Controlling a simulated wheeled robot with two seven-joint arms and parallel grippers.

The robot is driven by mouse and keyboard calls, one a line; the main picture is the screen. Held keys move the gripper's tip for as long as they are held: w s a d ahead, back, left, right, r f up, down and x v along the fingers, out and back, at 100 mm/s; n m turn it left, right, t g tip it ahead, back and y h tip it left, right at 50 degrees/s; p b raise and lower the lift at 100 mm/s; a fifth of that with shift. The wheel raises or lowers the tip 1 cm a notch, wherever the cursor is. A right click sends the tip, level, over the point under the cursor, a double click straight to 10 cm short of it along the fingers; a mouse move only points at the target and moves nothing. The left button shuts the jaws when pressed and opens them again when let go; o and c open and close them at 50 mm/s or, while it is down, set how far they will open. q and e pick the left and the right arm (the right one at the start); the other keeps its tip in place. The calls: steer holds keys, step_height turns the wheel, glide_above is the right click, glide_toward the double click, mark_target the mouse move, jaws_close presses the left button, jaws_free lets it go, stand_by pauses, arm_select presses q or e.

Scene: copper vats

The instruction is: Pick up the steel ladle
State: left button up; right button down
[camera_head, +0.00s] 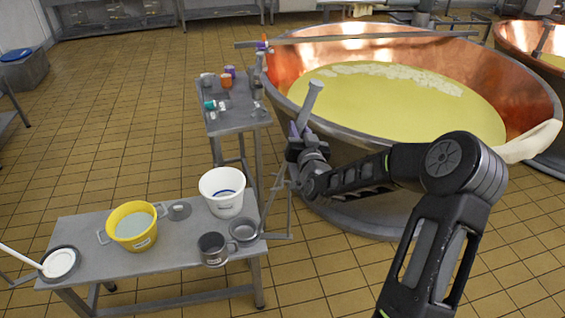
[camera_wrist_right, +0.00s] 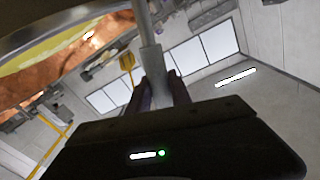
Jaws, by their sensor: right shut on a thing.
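My right gripper (camera_head: 299,132) is held up beside the big copper vat, left of its near wall. It is shut on a grey metal bar (camera_head: 311,98) that sticks up above the fingers; this looks like the steel ladle's handle. In the right wrist view the grey shaft (camera_wrist_right: 149,62) stands between the two dark fingers (camera_wrist_right: 160,92) and runs up out of the picture. The ladle's bowl cannot be made out. My left gripper is not in view.
The copper vat (camera_head: 300,70) with yellow liquid fills the right. A low bench (camera_head: 180,256) holds a yellow bucket (camera_head: 134,240), a white bucket (camera_head: 222,205), a grey jug (camera_head: 212,250) and bowls. A small table (camera_head: 236,121) carries cups.

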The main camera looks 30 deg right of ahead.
steer(key=shift+r, duration=0.15)
step_height(320, 180, up, 10)
steer(key=shift+f+b, duration=0.1)
steer(key=shift+b, duration=0.9)
step_height(320, 180, up, 7)
steer(key=p, duration=0.2)
steer(key=shift+p, duration=0.35)
